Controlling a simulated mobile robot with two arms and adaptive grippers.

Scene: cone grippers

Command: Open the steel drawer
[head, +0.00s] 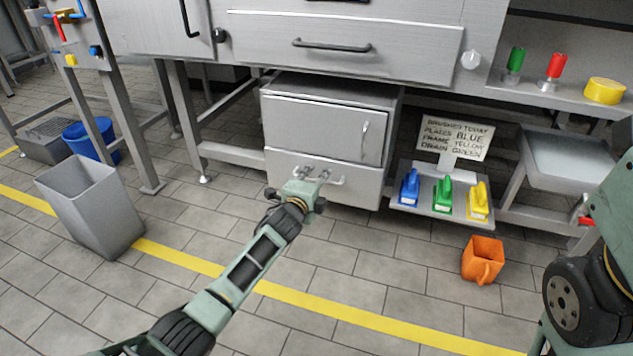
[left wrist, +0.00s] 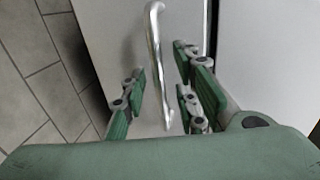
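The steel drawer (head: 354,191) is the low front of a small grey cabinet, under a hinged door; its front looks about flush with that door. Its bar handle is mostly covered by my left gripper (head: 318,179) in the head view. In the left wrist view, the shiny handle (left wrist: 154,55) runs between the fingers of my left gripper (left wrist: 162,95). The fingers stand apart on both sides of it, with visible gaps. My right gripper is out of view.
The cabinet door (head: 325,127) has its own upright handle. A wide upper drawer (head: 400,57) has a dark handle. An orange jug (head: 482,260) stands on the floor to the right, a grey bin (head: 92,208) to the left. Floor before the drawer is clear except for my arm.

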